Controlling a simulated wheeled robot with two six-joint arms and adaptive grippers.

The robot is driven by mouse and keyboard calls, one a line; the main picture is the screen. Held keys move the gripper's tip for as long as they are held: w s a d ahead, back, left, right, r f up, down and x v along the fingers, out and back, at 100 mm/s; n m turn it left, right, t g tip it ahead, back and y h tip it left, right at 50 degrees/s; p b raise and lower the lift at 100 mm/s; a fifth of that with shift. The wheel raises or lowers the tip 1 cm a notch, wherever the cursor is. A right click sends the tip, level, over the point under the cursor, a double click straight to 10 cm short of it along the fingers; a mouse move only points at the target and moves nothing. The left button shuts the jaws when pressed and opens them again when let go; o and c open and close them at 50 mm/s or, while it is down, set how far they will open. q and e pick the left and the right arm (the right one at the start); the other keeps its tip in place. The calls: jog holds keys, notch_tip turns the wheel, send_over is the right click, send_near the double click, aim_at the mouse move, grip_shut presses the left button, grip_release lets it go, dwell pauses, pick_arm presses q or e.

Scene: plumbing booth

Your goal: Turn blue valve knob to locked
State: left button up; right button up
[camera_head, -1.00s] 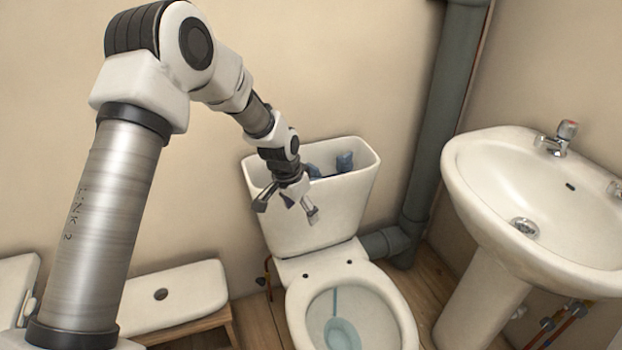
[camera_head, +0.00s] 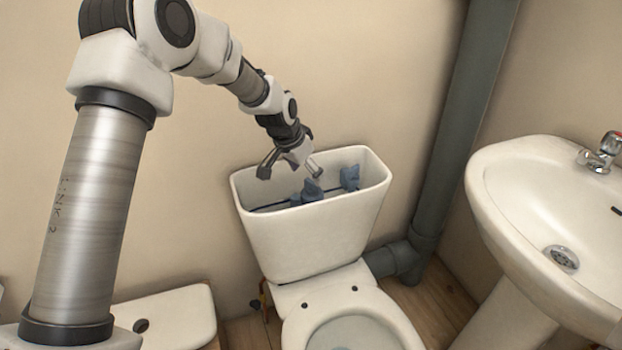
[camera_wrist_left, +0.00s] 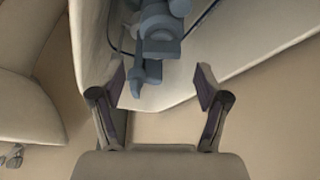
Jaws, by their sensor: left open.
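Inside the open white toilet cistern (camera_head: 310,232) there are blue-grey valve parts (camera_head: 312,190), with another blue-grey part (camera_head: 350,178) to their right. I cannot tell for sure which piece is the knob. My left gripper (camera_head: 290,172) is open and empty over the back left of the cistern opening, with its fingers pointing down. In the left wrist view, a blue-grey valve assembly (camera_wrist_left: 158,45) with a small upright piece (camera_wrist_left: 137,78) shows near the space between the open fingertips (camera_wrist_left: 160,86). No contact shows. My right gripper is not in view.
The toilet bowl (camera_head: 355,325) stands in front of the cistern. A grey pipe (camera_head: 450,130) rises to the right, beside a white sink (camera_head: 540,215). A white lid (camera_head: 170,315) lies at the lower left. The beige wall is close behind the cistern.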

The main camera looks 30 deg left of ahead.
aim_at(311, 182)
pick_arm(q)
jog(key=x, duration=0.5)
jog(key=shift+a+b, duration=0.1)
jog(key=shift+b, duration=0.25)
jog(key=c, duration=1.2)
jog(key=shift+o, duration=0.2)
jog(key=shift+f+m+h+b, duration=0.25)
jog(key=shift+m+h+b, duration=0.15)
jog(key=shift+m+b, duration=0.65)
jog(key=shift+m, duration=0.55)
jog(key=shift+r+m+g+h+b, duration=0.25)
jog(key=shift+m+g+h+b, duration=0.25)
jog(key=shift+m, duration=0.6)
